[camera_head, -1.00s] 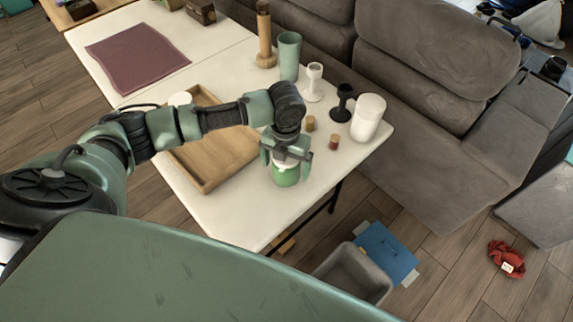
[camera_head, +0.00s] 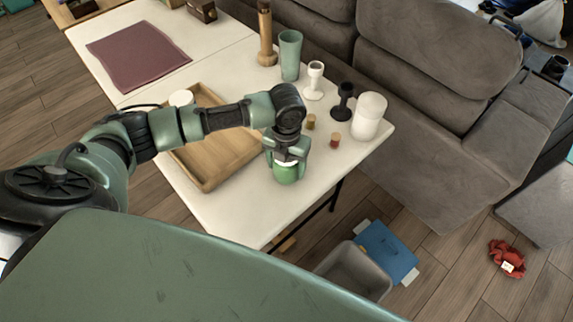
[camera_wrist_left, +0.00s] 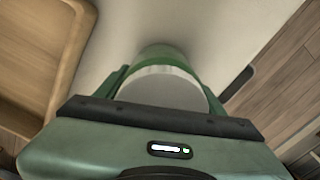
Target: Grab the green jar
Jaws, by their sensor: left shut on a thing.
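The green jar (camera_head: 286,174) with a white lid stands on the white table (camera_head: 255,220), near its front right edge. My left gripper (camera_head: 287,157) comes down on it from above and is shut on its upper part. In the left wrist view the jar's white lid (camera_wrist_left: 163,88) sits between the two fingers, with its green side showing beyond. The jar looks upright and at table level; I cannot tell whether it touches the table. My right gripper is not in view.
A wooden tray (camera_head: 207,186) lies close left of the jar. To the right and behind stand a small red-brown jar (camera_head: 335,141), a white canister (camera_head: 369,116), a black goblet (camera_head: 343,102), a white goblet (camera_head: 314,82) and a green cup (camera_head: 290,56). A grey sofa (camera_head: 430,100) borders the table.

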